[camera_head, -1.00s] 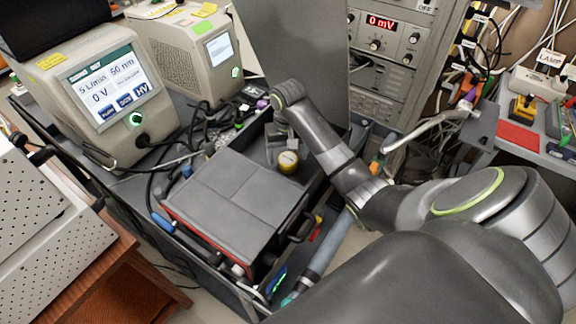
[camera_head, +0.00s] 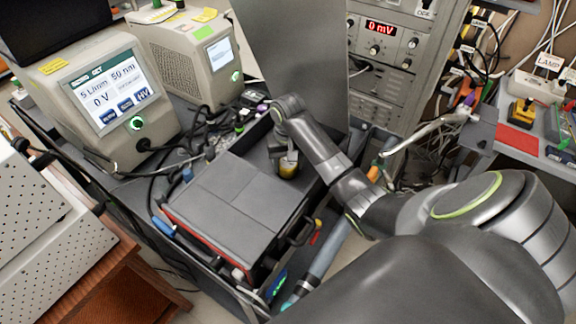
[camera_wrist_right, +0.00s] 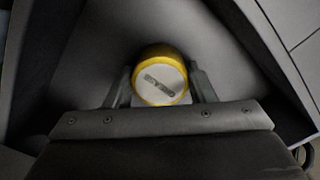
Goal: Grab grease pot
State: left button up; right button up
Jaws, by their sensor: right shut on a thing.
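The grease pot (camera_head: 288,167) is a small yellow pot beside the grey case in the head view. In the right wrist view the pot (camera_wrist_right: 160,76) shows its pale, round lid with a dark mark and a yellow rim. My right gripper (camera_head: 287,157) reaches down to it from above. In the right wrist view its two fingers (camera_wrist_right: 163,88) stand on either side of the pot, and the gripper is shut on it. The pot's lower part is hidden in the wrist view. My left gripper is not in view.
A grey case (camera_head: 235,205) lies on the dark cart just left of the pot. An upright grey panel (camera_head: 295,55) stands behind. Two instruments (camera_head: 100,98) (camera_head: 190,60) and loose cables crowd the left. A rack (camera_head: 395,60) stands at the back right.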

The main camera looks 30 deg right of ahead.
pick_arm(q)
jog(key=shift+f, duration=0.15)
pick_arm(e)
jog(key=shift+w+r, duration=0.1)
jog(key=shift+w+r+b, duration=0.1)
jog(key=shift+r+b, duration=0.05)
jog(key=shift+b, duration=0.2)
notch_tip(320, 180, up, 3)
jog(key=shift+w+f, duration=0.1)
jog(key=shift+f, duration=0.1)
pick_arm(q)
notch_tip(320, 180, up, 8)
jog(key=p, duration=0.8)
pick_arm(e)
notch_tip(320, 180, up, 9)
pick_arm(q)
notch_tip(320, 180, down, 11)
jog(key=b, duration=1)
pick_arm(e)
jog(key=w+a, duration=0.4)
jog(key=w, duration=0.5)
jog(key=w+a, duration=0.3)
jog(key=w, duration=0.6)
jog(key=shift+a+f, duration=0.3)
jog(key=shift+a, duration=0.05)
